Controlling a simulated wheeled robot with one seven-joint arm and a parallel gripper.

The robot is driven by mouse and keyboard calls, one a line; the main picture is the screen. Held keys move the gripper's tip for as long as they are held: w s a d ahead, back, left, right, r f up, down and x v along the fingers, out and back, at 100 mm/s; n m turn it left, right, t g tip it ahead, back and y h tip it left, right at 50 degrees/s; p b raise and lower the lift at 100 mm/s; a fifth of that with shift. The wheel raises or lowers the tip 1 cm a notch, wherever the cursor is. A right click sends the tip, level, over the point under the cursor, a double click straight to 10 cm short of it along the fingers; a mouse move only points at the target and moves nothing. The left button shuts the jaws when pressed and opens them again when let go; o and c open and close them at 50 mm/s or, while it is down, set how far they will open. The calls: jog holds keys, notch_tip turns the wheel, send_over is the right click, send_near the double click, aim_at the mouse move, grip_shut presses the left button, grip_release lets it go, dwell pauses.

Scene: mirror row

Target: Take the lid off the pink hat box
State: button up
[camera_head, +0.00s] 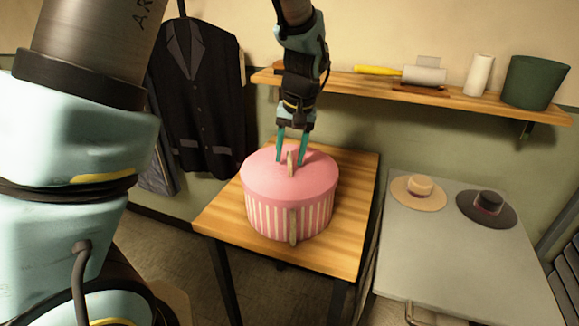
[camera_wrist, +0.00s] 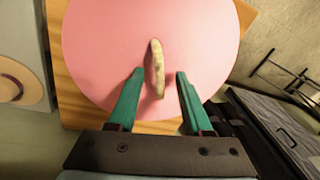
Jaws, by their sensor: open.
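The pink hat box (camera_head: 262,214) stands on a wooden table, with pink and pale stripes down its side. Its plain pink lid (camera_head: 262,175) is on it. A tan knob or handle (camera_head: 291,163) stands up from the middle of the lid; it also shows in the wrist view (camera_wrist: 155,68). My gripper (camera_head: 291,160) points down over the lid, open, with its green fingers on either side of the handle. In the wrist view the gripper (camera_wrist: 158,74) has a clear gap between each finger and the handle. Another tan piece (camera_head: 292,227) shows on the box's front side.
The wooden table (camera_head: 355,215) has bare room around the box. A grey table (camera_head: 440,260) at right bears a tan hat (camera_head: 420,188) and a black hat (camera_head: 488,203). A wall shelf (camera_head: 450,97) runs behind, holding a green pot (camera_head: 535,82). A dark jacket (camera_head: 198,100) hangs at left.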

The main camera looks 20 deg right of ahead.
grip_shut()
dwell(0.3)
dwell(1.1)
